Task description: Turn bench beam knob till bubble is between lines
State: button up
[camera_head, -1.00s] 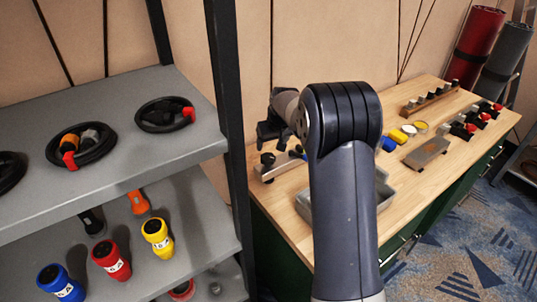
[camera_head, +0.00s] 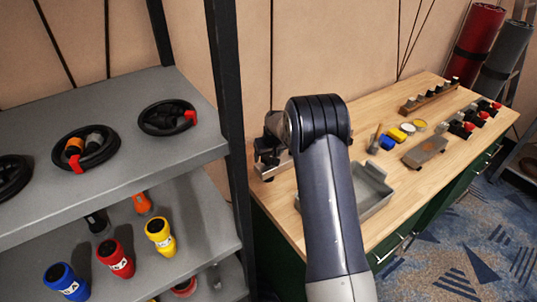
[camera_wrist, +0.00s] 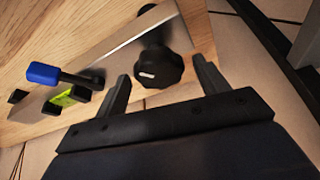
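The bench beam (camera_wrist: 120,55) is a light metal bar on the wooden bench; it also shows in the head view (camera_head: 283,163), partly hidden by my gripper. Its black lobed knob (camera_wrist: 158,68) with a white mark is at one end. A yellow-green vial (camera_wrist: 66,97) is set in the bar between black blocks; the bubble and lines are too small to make out. My gripper (camera_wrist: 160,70) is open, its fingertips on either side of the knob in the wrist view, with visible gaps. In the head view my gripper (camera_head: 268,150) is over the beam.
A blue-headed black part (camera_wrist: 62,75) lies across the bar near the vial. A grey tray (camera_head: 370,185) stands right of the beam, behind my arm. A dark shelf post (camera_head: 228,110) rises close on the left. Several small items are farther along the bench.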

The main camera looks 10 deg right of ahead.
jog(key=c, duration=0.9)
jog(key=shift+m, duration=0.3)
jog(key=shift+a+f+m+h+b, duration=0.15)
jog(key=shift+m+h+b, duration=0.45)
jog(key=shift+m+b, duration=0.65)
jog(key=shift+c, duration=0.2)
jog(key=shift+m+h+b, duration=0.6)
jog(key=shift+m+b, duration=0.55)
jog(key=shift+m, duration=0.3)
jog(key=o, duration=1)
jog(key=shift+c, duration=0.2)
